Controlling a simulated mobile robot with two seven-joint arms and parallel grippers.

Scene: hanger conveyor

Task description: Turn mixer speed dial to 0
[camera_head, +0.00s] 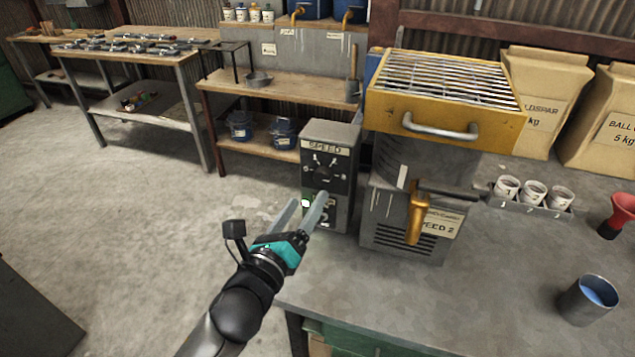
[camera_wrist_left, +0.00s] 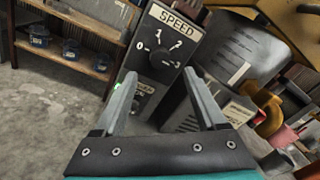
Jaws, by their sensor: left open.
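The speed dial (camera_head: 324,173) is a dark round knob on the grey control box (camera_head: 341,137) labelled SPEED, at the left of the mixer (camera_head: 400,175). In the left wrist view the dial (camera_wrist_left: 166,58) shows with marks 0 to 3 around it. I cannot tell for certain which mark it points at. My left gripper (camera_head: 309,201) is open and empty, in front of the box and below the dial. In the left wrist view its fingers (camera_wrist_left: 160,76) stand apart, with the dial beyond and above the gap. They do not appear to touch the dial. My right gripper is not in view.
A green button (camera_head: 305,203) sits low on the box, close to the fingers. The mixer's yellow grate top (camera_head: 445,95) and orange lever (camera_head: 417,218) are to the right. A cup rack (camera_head: 530,200) and blue-filled mug (camera_head: 588,299) stand farther right. The front bench surface (camera_head: 400,300) is clear.

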